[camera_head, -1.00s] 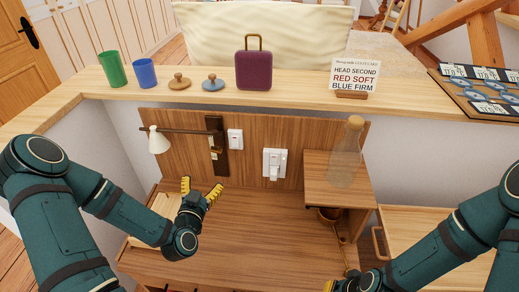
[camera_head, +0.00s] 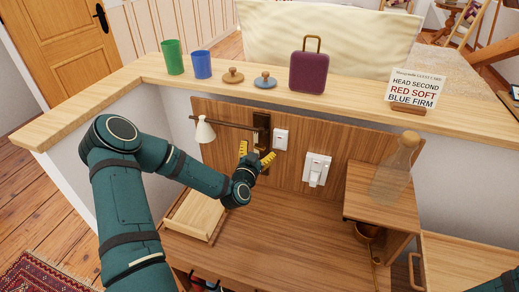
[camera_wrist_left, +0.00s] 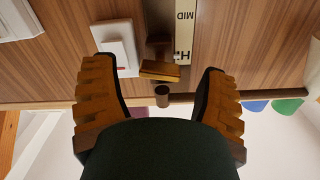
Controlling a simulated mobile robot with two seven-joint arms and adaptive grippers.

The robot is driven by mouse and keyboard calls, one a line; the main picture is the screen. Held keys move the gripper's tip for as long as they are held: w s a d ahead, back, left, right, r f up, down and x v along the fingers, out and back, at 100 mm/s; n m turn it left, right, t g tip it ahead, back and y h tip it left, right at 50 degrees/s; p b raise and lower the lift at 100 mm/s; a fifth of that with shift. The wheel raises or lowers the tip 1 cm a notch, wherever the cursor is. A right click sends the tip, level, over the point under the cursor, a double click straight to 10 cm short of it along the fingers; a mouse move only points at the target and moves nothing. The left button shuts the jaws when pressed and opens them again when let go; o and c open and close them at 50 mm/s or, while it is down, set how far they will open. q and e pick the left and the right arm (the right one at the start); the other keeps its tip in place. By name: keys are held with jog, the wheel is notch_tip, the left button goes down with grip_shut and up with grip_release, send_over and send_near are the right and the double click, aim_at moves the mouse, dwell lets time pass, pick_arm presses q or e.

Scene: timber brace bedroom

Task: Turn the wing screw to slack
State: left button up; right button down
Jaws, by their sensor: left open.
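The wing screw appears to be the brass bar-shaped piece (camera_wrist_left: 160,71) in the left wrist view, on a short stem in front of the wooden panel. My left gripper (camera_head: 256,154) is open at the panel, just below the dark lamp bracket (camera_head: 261,128). In the left wrist view its yellow-padded fingers (camera_wrist_left: 155,72) stand apart on both sides of the brass piece, with no visible contact. A pale scale strip (camera_wrist_left: 185,25) reading "MID" lies beside it. In the head view the gripper hides most of this spot. My right gripper is out of view.
A white lamp shade (camera_head: 205,131) hangs left of the bracket. White switches (camera_head: 316,169) are on the panel to the right. A glass bottle (camera_head: 397,163) stands on a small shelf. A wooden tray (camera_head: 196,215) lies below; the desk's middle is clear.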

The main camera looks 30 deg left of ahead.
pick_arm(q)
jog(key=shift+x, duration=0.75)
jog(key=shift+c, duration=0.2)
jog(key=c, duration=1.2)
jog(key=shift+n, duration=0.3)
jog(key=n+b, duration=0.1)
jog(key=n, duration=0.2)
jog(key=shift+b, duration=0.4)
jog(key=shift+n+b, duration=0.35)
jog(key=shift+n, duration=0.95)
jog(key=shift+r, duration=0.1)
